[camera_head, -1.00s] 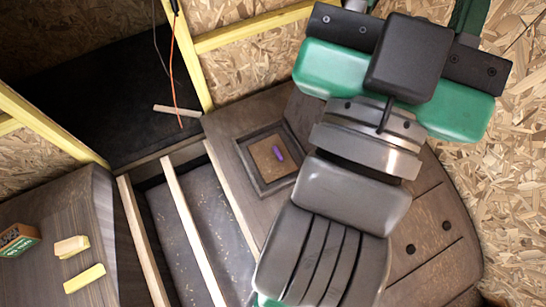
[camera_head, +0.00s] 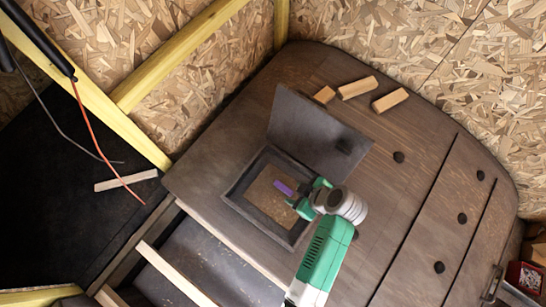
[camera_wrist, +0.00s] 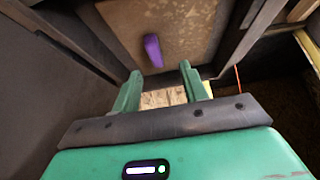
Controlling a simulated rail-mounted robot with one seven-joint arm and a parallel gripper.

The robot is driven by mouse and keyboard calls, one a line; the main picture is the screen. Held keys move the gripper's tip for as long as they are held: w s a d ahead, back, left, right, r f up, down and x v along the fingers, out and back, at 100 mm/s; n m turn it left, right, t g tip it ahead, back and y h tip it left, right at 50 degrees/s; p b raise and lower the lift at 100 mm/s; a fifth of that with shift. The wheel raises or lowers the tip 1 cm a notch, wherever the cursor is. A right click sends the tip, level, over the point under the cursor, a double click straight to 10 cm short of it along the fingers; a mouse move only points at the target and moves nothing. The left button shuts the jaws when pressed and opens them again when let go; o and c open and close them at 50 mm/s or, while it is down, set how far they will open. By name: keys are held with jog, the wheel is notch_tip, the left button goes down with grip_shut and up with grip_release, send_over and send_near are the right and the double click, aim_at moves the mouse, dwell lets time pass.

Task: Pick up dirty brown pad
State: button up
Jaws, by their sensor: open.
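A brown square pad (camera_head: 262,198) lies in a dark square recess (camera_head: 232,203) in the wooden deck. A small purple piece (camera_head: 284,188) sits on it; I cannot tell whether it is attached. In the wrist view the brown pad (camera_wrist: 178,25) is ahead of my fingers, with the purple piece (camera_wrist: 153,50) just beyond the fingertips. My gripper (camera_head: 299,196) is at the right side of the recess, close to the purple piece. In the wrist view my gripper (camera_wrist: 159,75) is open, with nothing between its two green fingers.
A dark lid (camera_head: 310,135) stands open behind the recess. Several wooden blocks, one of them this block (camera_head: 357,88), lie on the deck behind it. Slats (camera_head: 175,272) cross a gap at the front left. Cables (camera_head: 92,140) hang at the left.

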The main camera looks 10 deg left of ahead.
aim_at(284, 188)
jog(key=shift+d+f, duration=0.1)
jog(key=shift+f, duration=0.05)
jog(key=shift+x, duration=1)
jog(key=w+a+f, duration=0.2)
jog(key=f, duration=0.1)
jog(key=shift+w+f+b, duration=0.1)
jog(key=shift+b, duration=0.3)
jog(key=shift+w+a+f, duration=0.1)
jog(key=shift+a+f, duration=0.2)
jog(key=shift+f, duration=0.1)
grip_shut()
